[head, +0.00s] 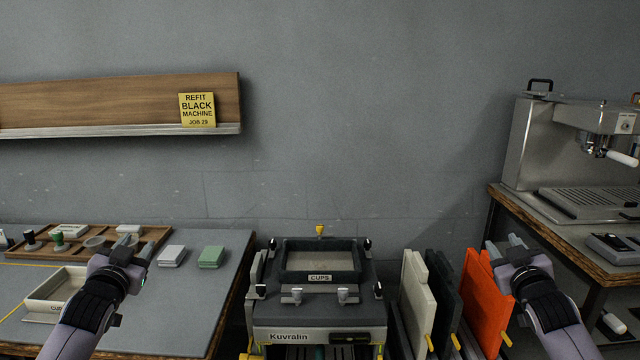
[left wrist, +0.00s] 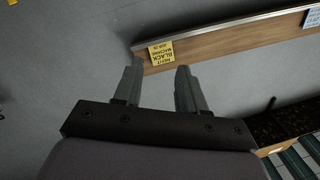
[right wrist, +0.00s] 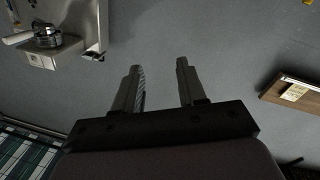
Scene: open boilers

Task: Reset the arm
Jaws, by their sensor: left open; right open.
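My left gripper (head: 124,244) is raised over the left workbench in the head view, in front of the wooden tray. It is open and empty; its two fingers stand apart in the left wrist view (left wrist: 157,88). My right gripper (head: 502,246) is raised at the right, in front of the orange panel and left of the espresso machine's table. It is open with nothing between its fingers in the right wrist view (right wrist: 159,85). Both forearms reach up from the bottom edge of the head view. Neither gripper visibly holds anything.
A dark Kuvralin machine (head: 318,310) with a CUPS tray stands in the middle. Upright panels, including an orange one (head: 482,300), stand right of it. An espresso machine (head: 560,140) sits on the right table. The left bench (head: 190,310) holds a wooden tray and a cream bin (head: 52,300).

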